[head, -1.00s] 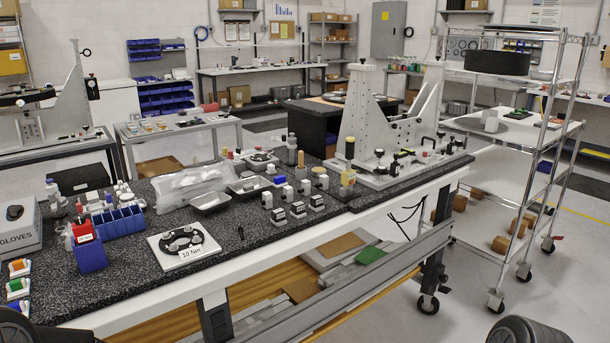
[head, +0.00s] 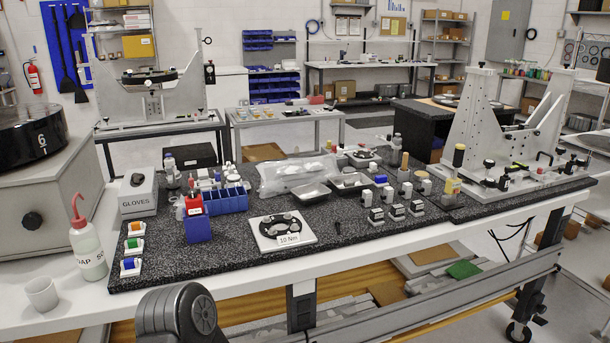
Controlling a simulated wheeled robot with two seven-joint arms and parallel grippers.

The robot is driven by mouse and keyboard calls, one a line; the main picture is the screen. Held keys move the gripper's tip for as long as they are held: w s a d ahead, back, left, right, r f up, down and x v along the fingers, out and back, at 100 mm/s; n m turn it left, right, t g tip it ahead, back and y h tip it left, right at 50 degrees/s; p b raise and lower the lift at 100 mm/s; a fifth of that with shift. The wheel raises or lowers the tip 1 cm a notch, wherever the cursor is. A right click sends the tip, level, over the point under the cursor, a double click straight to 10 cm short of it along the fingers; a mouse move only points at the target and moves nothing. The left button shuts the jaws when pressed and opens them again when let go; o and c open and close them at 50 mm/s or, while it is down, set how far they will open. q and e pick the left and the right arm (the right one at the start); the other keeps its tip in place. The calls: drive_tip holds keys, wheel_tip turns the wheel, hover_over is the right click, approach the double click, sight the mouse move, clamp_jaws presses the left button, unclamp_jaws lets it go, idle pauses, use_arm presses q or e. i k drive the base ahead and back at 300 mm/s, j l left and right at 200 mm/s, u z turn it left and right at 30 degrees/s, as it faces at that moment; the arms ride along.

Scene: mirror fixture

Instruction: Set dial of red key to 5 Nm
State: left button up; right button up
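A red tool (head: 194,200), which looks like the red key, stands upright in a blue block (head: 198,229) on the speckled bench top, left of the middle in the head view. A small pale label shows on its front. I cannot make out a dial or read any setting on it. A white plate with dark round parts (head: 281,231) and a "10 Nm" label lies to its right. Neither gripper shows in the head view. A dark rounded link of my own arm shows at the bottom edge, apart from the red tool.
A blue bin rack (head: 226,201) stands just behind the red tool. Small white holders with orange, green and blue tops (head: 134,246) lie to its left. A gloves box (head: 138,194), a wash bottle (head: 86,240) and a cup (head: 40,293) are further left. Metal trays (head: 307,195) lie behind right.

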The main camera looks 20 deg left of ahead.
sight(193, 193)
drive_tip(key=u, duration=1.2)
